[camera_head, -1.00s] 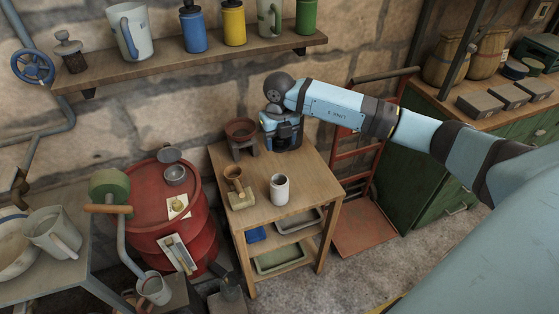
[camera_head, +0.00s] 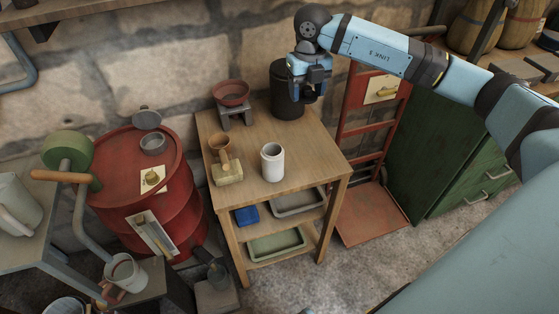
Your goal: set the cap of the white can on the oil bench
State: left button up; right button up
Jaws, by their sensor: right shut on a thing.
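The white can (camera_head: 272,164) stands upright on the wooden oil bench (camera_head: 308,172), its round top dark and apparently open. My right gripper (camera_head: 308,94) is above the back right of the bench, beyond and to the right of the can. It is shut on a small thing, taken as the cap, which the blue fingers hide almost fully. A black canister (camera_head: 284,94) stands at the back of the bench, partly behind the gripper. My left gripper is not in view.
A red bowl on a stand (camera_head: 231,94) and a brown funnel on a block (camera_head: 222,160) take the bench's left side. The bench's front right is clear. A red drum (camera_head: 140,170) stands left, a red hand truck (camera_head: 372,215) and green cabinet (camera_head: 440,150) right.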

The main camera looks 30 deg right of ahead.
jog(key=shift+d+f+b, duration=0.35)
jog(key=shift+d+f, duration=0.15)
jog(key=shift+f, duration=0.2)
jog(key=b, duration=0.1)
send_over(304, 156)
notch_tip(304, 156, down, 13)
jog(key=shift+f, duration=0.45)
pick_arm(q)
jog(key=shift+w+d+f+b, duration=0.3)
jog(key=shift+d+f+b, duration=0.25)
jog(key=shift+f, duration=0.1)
pick_arm(e)
jog(key=shift+d+f, duration=0.1)
jog(key=shift+f, duration=2.7)
jog(key=shift+f, duration=0.1)
jog(key=o, duration=0.9)
